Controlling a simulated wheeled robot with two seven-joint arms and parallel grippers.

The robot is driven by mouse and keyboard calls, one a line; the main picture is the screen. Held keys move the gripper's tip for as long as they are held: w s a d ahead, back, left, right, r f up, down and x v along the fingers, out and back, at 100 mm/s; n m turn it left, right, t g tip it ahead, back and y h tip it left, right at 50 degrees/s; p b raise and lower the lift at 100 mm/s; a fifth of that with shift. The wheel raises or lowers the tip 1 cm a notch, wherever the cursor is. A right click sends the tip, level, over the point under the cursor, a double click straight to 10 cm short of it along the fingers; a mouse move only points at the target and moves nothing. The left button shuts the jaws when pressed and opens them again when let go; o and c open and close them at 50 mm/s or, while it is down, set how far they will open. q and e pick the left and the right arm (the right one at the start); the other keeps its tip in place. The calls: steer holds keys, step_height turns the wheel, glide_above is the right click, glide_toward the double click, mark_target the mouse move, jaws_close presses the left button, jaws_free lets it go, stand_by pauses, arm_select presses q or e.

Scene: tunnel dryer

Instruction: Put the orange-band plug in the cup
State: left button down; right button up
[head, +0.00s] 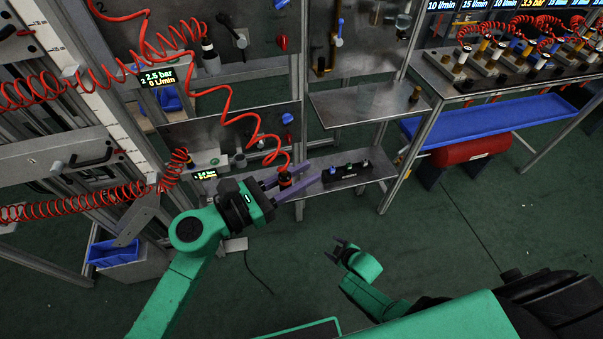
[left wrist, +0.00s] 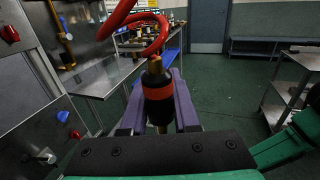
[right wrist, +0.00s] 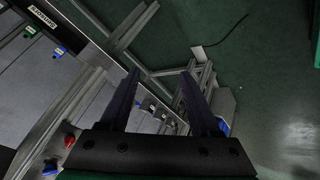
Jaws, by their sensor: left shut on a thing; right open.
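The orange-band plug (head: 285,180) hangs on a coiled red hose and is dark with an orange ring. In the left wrist view the plug (left wrist: 158,92) stands upright between the purple fingers, with its brass tip up at the hose. My left gripper (head: 293,179) is shut on it, in front of the lower panel. A small grey cup (head: 239,160) sits on that panel, left of the held plug and apart from it; I cannot see into it. My right gripper (head: 338,250) is open and empty, low over the floor; its spread fingers also show in the right wrist view (right wrist: 160,95).
A shelf (head: 375,172) with a black knobbed block (head: 345,173) lies right of the left gripper, below another metal shelf (head: 360,103). Another hose plug (head: 182,157) is left of the cup. A blue bin (head: 115,252) stands lower left. The green floor (head: 440,250) at the right is clear.

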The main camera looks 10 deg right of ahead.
steer(key=s+d+f+m+g, duration=0.2)
steer(key=s+f, duration=0.1)
steer(key=s, duration=0.6)
steer(key=s+d+f+m+g+h, duration=0.1)
steer(key=s+d+f+m+g, duration=0.1)
steer(key=s, duration=0.8)
steer(key=s+d+f+m+g+h, duration=0.1)
steer(key=s+f+m+g, duration=0.1)
steer(key=s, duration=0.7)
step_height(320, 180, down, 2)
steer(key=shift+s+d+m+g, duration=0.15)
steer(key=shift+d+m+g, duration=0.25)
steer(key=shift+m, duration=0.5)
